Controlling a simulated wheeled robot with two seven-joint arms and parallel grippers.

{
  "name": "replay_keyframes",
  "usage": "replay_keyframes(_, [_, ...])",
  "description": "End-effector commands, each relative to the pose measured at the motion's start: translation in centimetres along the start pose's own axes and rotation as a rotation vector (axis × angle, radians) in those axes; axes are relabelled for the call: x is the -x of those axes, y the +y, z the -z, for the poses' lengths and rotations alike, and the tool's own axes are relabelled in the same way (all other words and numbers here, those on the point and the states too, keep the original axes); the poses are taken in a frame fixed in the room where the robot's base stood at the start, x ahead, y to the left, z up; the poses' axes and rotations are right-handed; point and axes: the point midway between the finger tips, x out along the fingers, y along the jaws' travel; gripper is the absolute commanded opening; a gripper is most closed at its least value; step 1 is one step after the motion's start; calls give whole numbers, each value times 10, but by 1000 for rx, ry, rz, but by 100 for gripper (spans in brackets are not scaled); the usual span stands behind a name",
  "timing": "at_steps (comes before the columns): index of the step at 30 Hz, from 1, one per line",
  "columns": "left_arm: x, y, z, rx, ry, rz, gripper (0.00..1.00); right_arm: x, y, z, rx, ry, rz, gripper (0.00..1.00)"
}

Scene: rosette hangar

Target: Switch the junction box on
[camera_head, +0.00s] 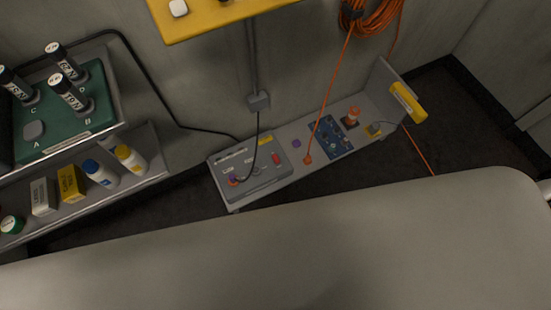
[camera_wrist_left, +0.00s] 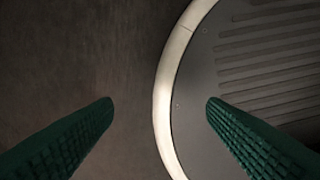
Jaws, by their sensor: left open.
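A flat grey box (camera_head: 250,168) with a printed panel sits at the left end of a low grey shelf in the head view. A red part and a yellow label show on it, and a black cable reaches its face. Its lettering and switch position are too small to read. A small grey box (camera_head: 258,101) is fixed to the wall above it, with a conduit above and a cable below. I cannot tell which one is the junction box. My left gripper (camera_wrist_left: 160,102) is open and empty, its two green fingers apart over dark floor and a round ribbed plate. My right gripper is not in view.
The low shelf (camera_head: 292,133) also holds a blue board (camera_head: 329,137) and small parts. An orange cord (camera_head: 328,100) hangs down to it. Bottles and small boxes stand on a left shelf (camera_head: 152,163). A yellow panel (camera_head: 205,22) overhangs at the top.

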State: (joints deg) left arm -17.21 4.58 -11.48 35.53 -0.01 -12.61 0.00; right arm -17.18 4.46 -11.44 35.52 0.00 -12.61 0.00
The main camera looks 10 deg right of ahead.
Motion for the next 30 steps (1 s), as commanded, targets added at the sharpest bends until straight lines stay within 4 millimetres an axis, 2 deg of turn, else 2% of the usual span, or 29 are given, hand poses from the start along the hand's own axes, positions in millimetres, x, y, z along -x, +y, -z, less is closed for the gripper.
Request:
replay_keyframes(8, [0,0,0,0,0,0,65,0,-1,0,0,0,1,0])
replay_keyframes(20, [0,0,0,0,-1,0,0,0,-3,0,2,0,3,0])
replay_keyframes(30, [0,0,0,0,-1,0,0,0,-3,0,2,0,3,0])
